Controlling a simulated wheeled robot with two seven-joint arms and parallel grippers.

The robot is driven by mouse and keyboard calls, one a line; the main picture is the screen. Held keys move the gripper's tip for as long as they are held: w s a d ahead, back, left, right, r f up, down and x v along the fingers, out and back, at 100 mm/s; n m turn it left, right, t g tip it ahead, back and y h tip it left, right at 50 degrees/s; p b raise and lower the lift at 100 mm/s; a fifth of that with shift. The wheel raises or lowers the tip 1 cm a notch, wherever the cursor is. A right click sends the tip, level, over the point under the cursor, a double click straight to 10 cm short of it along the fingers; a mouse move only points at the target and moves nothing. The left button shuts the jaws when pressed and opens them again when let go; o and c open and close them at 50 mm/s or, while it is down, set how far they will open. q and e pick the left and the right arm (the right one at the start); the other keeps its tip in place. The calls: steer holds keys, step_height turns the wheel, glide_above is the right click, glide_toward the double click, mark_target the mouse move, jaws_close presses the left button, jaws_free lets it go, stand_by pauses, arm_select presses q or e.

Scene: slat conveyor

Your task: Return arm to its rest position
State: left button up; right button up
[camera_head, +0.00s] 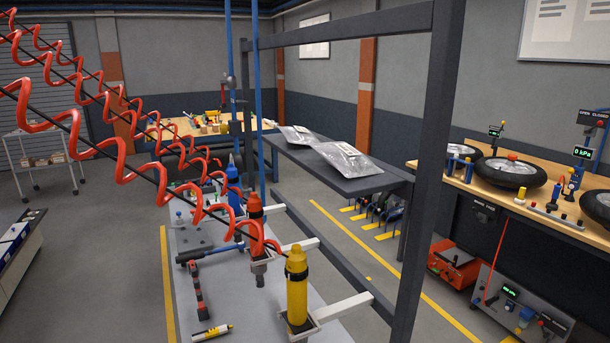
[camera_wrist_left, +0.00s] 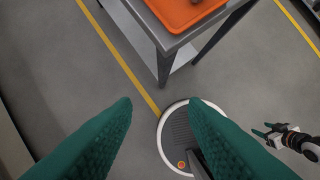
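Neither of my grippers shows in the head view. In the left wrist view, the two green ribbed fingers of my left gripper (camera_wrist_left: 160,118) stand wide apart with only floor and my round base seen between them. It is open and empty. My right gripper (camera_wrist_left: 258,129) shows small at the right edge of the left wrist view, with its green fingertips apart and nothing seen between them. Its arm is mostly out of the picture.
A metal table (camera_wrist_left: 178,42) with an orange tray (camera_wrist_left: 182,12) stands near the left gripper. In the head view, coiled red hoses (camera_head: 120,175) hang across the left, before a dark frame (camera_head: 432,150) and a grey bench (camera_head: 245,315) with tools.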

arm_select(q)
steer(key=s+a+f+g+b, duration=0.1)
steer(key=s+f+g+b, duration=0.15)
steer(key=f, duration=2.75)
steer(key=s+a+f+b, duration=0.3)
steer(key=s+f, duration=1.3)
steer(key=f, duration=0.2)
steer(key=shift+s+f+y, duration=0.25)
steer(key=shift+s+y, duration=0.15)
